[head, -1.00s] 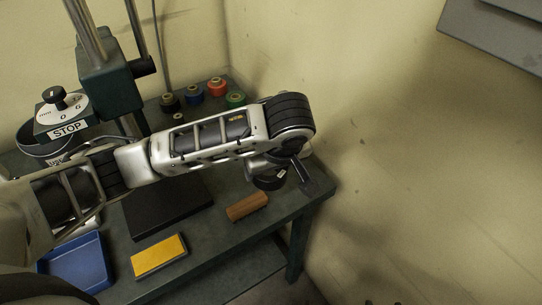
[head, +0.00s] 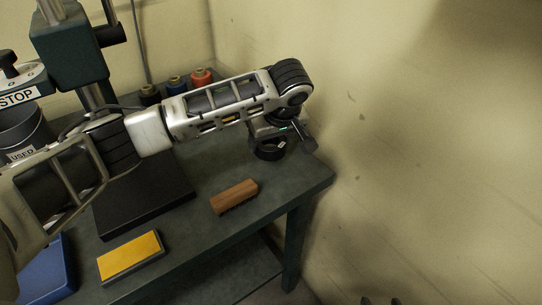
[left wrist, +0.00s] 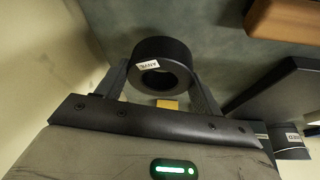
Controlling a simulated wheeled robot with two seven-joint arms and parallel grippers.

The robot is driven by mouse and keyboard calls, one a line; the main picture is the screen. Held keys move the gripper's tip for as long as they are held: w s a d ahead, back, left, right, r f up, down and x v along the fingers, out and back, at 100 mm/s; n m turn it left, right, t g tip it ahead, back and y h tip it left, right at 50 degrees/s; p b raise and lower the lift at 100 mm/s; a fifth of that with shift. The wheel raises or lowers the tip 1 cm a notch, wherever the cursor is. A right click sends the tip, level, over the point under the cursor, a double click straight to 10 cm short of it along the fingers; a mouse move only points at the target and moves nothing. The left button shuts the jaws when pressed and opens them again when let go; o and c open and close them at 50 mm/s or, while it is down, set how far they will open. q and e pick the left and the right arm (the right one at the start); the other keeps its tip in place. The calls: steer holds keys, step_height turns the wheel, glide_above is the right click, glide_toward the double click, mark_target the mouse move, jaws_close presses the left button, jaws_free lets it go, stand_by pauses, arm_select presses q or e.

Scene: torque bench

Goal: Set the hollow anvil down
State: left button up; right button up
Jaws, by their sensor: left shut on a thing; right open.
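The hollow anvil (head: 269,152) is a short black ring with a white label, held under my left wrist over the right end of the green bench. In the left wrist view the ring (left wrist: 147,50) shows its round hole and the label "ANVIL". My left gripper (left wrist: 161,82) is shut on it, one finger at each side. Whether its underside touches the bench top (head: 300,180) I cannot tell. My right gripper (head: 381,300) shows only as two dark tips, apart, at the bottom edge of the head view, away from the bench.
A brown brush (head: 234,195) and a yellow block (head: 131,257) lie on the bench. A black base plate (head: 145,205), a blue tray (head: 50,270) and a dark "USED" container (head: 25,140) are left. Several spools (head: 177,84) stand behind my arm. The bench's right corner is bare.

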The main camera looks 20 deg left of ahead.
mark_target(271, 149)
arm_select(q)
step_height(271, 149, down, 3)
steer(key=b, duration=0.4)
steer(key=shift+w+f, duration=0.15)
arm_select(e)
steer(key=shift+w+a+f+t, duration=0.1)
steer(key=shift+a+f+t, duration=0.05)
steer(key=shift+f, duration=0.3)
steer(key=shift+a+f+t, duration=0.1)
steer(key=shift+f+t, duration=0.05)
steer(key=shift+f, duration=0.3)
steer(key=shift+y, duration=0.3)
arm_select(q)
steer(key=o, duration=1.6)
steer(key=shift+f, duration=0.15)
arm_select(e)
steer(key=shift+f, duration=0.1)
arm_select(q)
steer(key=shift+r, duration=0.25)
steer(key=p+v, duration=0.1)
steer(key=v, duration=1.1)
steer(key=shift+f+p, duration=0.1)
steer(key=shift+p, duration=0.3)
arm_select(e)
steer(key=shift+w+r, duration=0.1)
steer(key=shift+r, duration=0.4)
